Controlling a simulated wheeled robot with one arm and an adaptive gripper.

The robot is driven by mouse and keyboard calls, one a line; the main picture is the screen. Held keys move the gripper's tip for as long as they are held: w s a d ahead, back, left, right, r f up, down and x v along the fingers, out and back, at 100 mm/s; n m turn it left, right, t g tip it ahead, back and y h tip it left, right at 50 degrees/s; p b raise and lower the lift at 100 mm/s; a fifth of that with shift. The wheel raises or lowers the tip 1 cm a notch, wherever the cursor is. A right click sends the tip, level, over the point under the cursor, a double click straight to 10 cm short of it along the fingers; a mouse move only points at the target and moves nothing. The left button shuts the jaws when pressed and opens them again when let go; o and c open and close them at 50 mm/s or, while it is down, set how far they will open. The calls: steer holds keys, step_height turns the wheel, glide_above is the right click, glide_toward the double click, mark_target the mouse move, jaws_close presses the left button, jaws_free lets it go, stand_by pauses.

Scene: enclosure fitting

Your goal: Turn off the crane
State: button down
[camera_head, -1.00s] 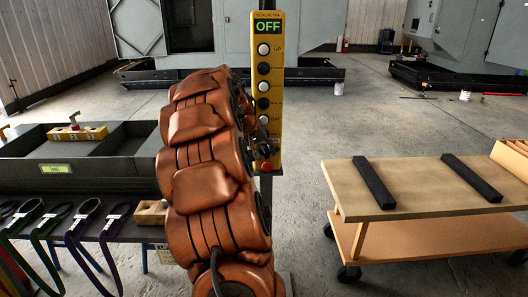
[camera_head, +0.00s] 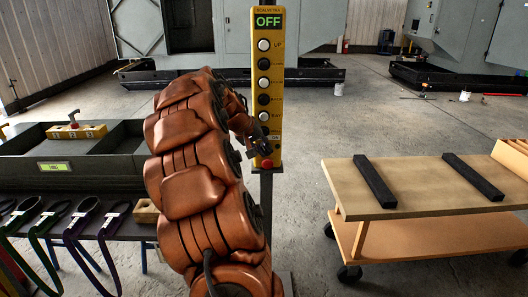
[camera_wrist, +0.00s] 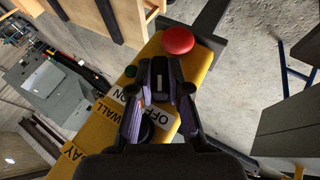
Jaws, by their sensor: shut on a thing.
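In the wrist view, the red button (camera_wrist: 178,40) lies just beyond my gripper (camera_wrist: 160,74). My gripper is shut on a dark switch knob (camera_wrist: 159,82) with a white mark, beside the ON and OFF labels. In the head view my gripper (camera_head: 264,147) is at the pendant's lower part, partly hiding it.
A wooden cart (camera_head: 430,188) with two black bars stands at the right. Large grey machines (camera_head: 225,35) stand behind. Concrete floor lies open between.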

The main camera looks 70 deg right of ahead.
steer(key=c, duration=1.1)
jaws_free()
steer(key=v, duration=1.2)
